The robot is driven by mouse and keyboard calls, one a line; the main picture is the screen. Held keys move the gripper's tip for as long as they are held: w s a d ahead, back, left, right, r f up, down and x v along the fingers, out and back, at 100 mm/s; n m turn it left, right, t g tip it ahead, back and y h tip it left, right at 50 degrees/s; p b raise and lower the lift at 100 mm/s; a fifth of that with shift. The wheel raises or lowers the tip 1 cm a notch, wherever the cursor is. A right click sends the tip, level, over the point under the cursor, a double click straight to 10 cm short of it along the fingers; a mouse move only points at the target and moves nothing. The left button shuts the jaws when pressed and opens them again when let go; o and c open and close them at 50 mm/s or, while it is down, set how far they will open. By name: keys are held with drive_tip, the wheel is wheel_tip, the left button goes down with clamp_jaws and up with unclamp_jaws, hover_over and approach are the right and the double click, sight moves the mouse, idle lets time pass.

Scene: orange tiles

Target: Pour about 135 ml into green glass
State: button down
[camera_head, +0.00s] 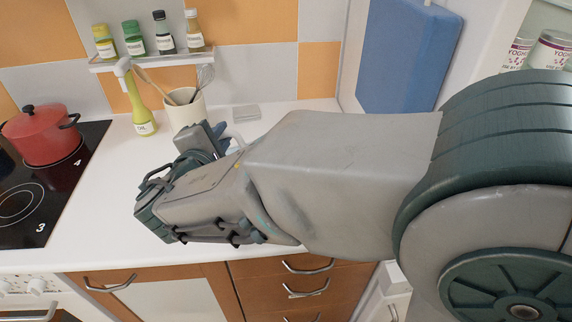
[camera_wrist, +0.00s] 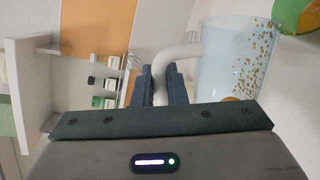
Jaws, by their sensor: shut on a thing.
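In the wrist view my gripper (camera_wrist: 161,82) is shut on the white handle of a clear jug (camera_wrist: 222,52). Small yellow-orange bits speckle the jug's wall, with a browner patch low in the picture. A green thing with an orange-yellow face (camera_wrist: 310,28) is cut off at the top right corner, beside the jug; I cannot tell for sure whether it is the green glass. In the head view my gripper (camera_head: 220,134) is partly hidden behind my wrist, over the counter. I cannot make out the jug or a green glass there.
A utensil pot (camera_head: 186,113) and an oil bottle (camera_head: 139,108) stand behind my gripper. A red pot (camera_head: 42,136) is on the black hob (camera_head: 38,205) at left. A spice shelf (camera_head: 150,61) hangs on the wall. A blue panel (camera_head: 405,55) is at right. Counter left of my wrist is clear.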

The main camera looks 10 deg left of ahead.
idle(0.4)
drive_tip(key=f+n, duration=0.1)
drive_tip(key=a+f+n, duration=0.1)
drive_tip(key=a+f+n+h, duration=0.1)
drive_tip(key=f, duration=0.1)
drive_tip(key=shift+a+n, duration=0.25)
drive_tip(key=shift+n, duration=0.05)
drive_tip(key=shift+a+n+t+h+p, duration=0.3)
drive_tip(key=shift+a+n+p, duration=0.25)
drive_tip(key=shift+n, duration=0.25)
drive_tip(key=shift+s+a+f+n+p, duration=0.1)
drive_tip(key=shift+a+n+p, duration=0.4)
drive_tip(key=shift+a+n, duration=0.25)
drive_tip(key=shift+a+f+n+p, duration=0.35)
drive_tip(key=shift+a+n+p, duration=0.1)
drive_tip(key=shift+a+n, duration=0.25)
drive_tip(key=shift+a+f+n+t+h+p, duration=0.35)
drive_tip(key=shift+a+f+n+p, duration=0.3)
drive_tip(key=shift+a+n, duration=0.25)
drive_tip(key=shift+a+f+n+t, duration=0.15)
drive_tip(key=shift+a+f+n, duration=0.05)
drive_tip(key=shift+f+n, duration=0.3)
drive_tip(key=shift+a+f+n+t, duration=0.1)
drive_tip(key=shift+a+f+n, duration=0.1)
drive_tip(key=shift+f+n, duration=0.3)
drive_tip(key=shift+s+r, duration=0.1)
drive_tip(key=shift+s, duration=0.1)
